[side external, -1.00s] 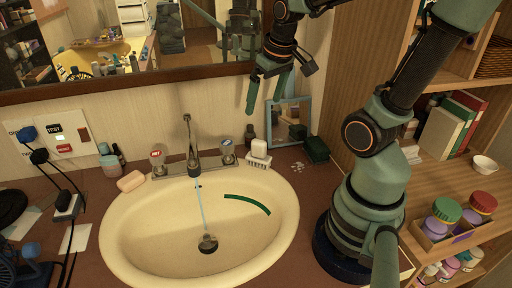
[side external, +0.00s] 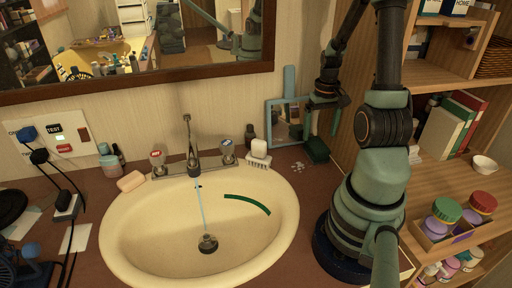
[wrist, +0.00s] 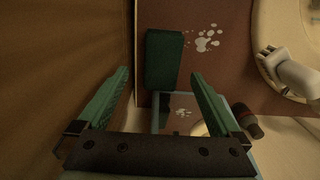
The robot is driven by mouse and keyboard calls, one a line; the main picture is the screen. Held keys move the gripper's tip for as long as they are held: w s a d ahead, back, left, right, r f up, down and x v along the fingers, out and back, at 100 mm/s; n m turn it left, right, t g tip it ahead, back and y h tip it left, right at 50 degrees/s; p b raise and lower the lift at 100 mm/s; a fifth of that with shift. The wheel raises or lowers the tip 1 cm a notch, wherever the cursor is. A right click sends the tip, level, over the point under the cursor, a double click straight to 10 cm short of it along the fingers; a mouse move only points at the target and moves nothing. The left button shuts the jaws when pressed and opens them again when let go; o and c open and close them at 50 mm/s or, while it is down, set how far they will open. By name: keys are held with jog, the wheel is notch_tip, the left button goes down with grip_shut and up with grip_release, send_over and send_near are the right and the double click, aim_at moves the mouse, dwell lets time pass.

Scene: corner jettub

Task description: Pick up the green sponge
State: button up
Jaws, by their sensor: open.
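The green sponge (side external: 317,150) is a dark green block on the brown counter, to the right of the sink and beside the small framed mirror (side external: 289,122). In the wrist view the sponge (wrist: 163,60) lies just beyond and between the fingertips, apart from them. My gripper (side external: 321,129) is above the sponge, pointing down, with nothing held. In the wrist view its two green fingers (wrist: 159,76) are spread wide. The gripper partly covers the mirror's right side in the side view.
A wooden shelf wall (side external: 365,75) stands close on the right of the gripper. To the left are a white soap brush (side external: 258,158), a dark bottle (side external: 249,138) and the cream sink (side external: 130,235). White spots (side external: 297,166) mark the counter in front of the mirror.

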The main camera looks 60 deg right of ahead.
aim_at(317, 144)
jog(key=shift+a+f, duration=0.15)
jog(key=shift+f, duration=2.95)
jog(key=c, duration=1.5)
jog(key=shift+r, duration=0.15)
notch_tip(317, 144, up, 20)
jog(key=shift+f, duration=0.1)
